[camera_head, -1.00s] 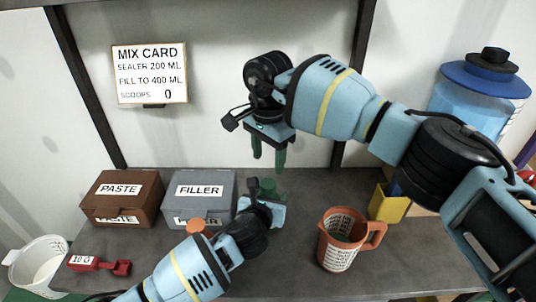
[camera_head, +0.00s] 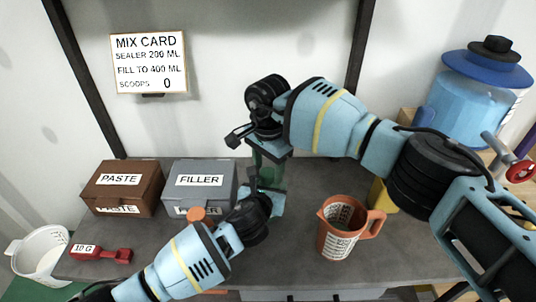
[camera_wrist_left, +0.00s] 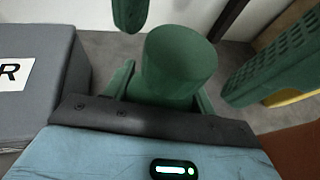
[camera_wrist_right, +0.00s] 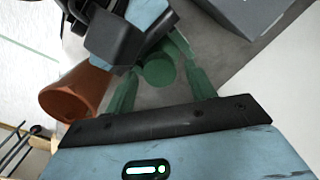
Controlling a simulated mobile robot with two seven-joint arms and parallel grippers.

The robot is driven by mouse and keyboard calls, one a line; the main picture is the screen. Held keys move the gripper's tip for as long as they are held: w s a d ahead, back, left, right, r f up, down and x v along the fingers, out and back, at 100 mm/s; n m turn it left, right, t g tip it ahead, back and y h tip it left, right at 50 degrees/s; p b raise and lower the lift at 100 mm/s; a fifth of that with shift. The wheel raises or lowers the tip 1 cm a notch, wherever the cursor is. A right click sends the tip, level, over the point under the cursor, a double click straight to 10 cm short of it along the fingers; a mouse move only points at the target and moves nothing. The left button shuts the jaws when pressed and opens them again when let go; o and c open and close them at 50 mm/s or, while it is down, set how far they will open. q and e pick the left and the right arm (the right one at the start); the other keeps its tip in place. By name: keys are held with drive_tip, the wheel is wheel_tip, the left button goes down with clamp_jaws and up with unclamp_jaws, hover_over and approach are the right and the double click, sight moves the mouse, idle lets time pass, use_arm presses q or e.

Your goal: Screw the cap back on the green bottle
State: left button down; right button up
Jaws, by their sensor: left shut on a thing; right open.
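The green bottle (camera_wrist_left: 165,102) stands upright and is held in my left gripper (camera_head: 263,202). Its round green top (camera_wrist_left: 182,62), which looks like the cap, also shows in the right wrist view (camera_wrist_right: 158,70). I cannot tell whether it is screwed tight. My right gripper (camera_head: 269,170) points down over the bottle. Its open green fingers (camera_wrist_right: 160,85) are on either side of the top and apart from it. In the head view the bottle is mostly hidden by the grippers.
A grey FILLER box (camera_head: 199,182) stands close left of the bottle, with a brown PASTE box (camera_head: 122,186) beyond it. An orange measuring jug (camera_head: 341,228) stands to the right. A red scoop (camera_head: 100,254) and white pot (camera_head: 38,254) are at the left.

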drive_tip(key=shift+f, duration=0.6)
drive_tip(key=c, duration=0.8)
drive_tip(key=o, duration=0.9)
drive_tip(key=shift+r, duration=0.2)
drive_tip(key=shift+r, duration=2.1)
drive_tip(key=shift+c, duration=0.5)
